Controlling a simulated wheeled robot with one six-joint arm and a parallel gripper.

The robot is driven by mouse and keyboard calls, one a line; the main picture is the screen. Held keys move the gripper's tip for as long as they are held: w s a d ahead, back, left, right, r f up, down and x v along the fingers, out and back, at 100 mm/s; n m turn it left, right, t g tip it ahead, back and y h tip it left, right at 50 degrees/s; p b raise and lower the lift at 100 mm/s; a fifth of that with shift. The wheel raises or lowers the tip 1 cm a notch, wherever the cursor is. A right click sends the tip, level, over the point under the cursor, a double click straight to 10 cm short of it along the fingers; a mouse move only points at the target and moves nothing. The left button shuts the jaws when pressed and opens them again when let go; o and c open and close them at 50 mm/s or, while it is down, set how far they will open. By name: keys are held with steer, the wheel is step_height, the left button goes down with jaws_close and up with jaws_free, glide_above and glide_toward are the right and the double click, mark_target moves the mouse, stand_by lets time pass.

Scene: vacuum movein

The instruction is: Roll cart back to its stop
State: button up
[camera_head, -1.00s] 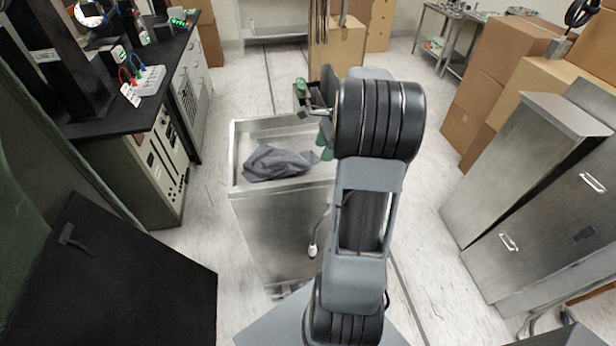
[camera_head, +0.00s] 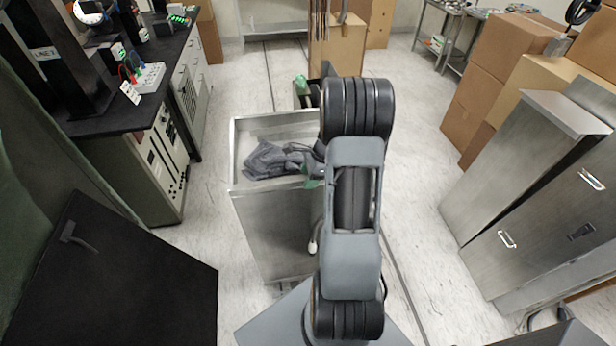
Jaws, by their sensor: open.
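The steel cart (camera_head: 275,225) stands in the middle of the floor, with raised rims around its sunken top. A crumpled dark grey cloth (camera_head: 272,160) lies in the top. My gripper (camera_head: 313,177) is at the cart's right side near the top rim, beside the cloth. Only a green part of it shows; my arm hides most of it. It is open, and whether it touches the rim or the cloth I cannot tell. I cannot make out a stop for the cart.
A black-topped bench (camera_head: 130,100) with instruments stands at left, a black panel (camera_head: 130,280) at lower left. Steel cabinets (camera_head: 540,200) and cardboard boxes (camera_head: 490,90) line the right. A dark bin (camera_head: 304,96) stands behind the cart. Floor on both sides is clear.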

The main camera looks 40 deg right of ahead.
steer(key=shift+f, duration=0.1)
steer(key=shift+c, duration=0.3)
jaws_close()
steer(key=shift+w, duration=0.1)
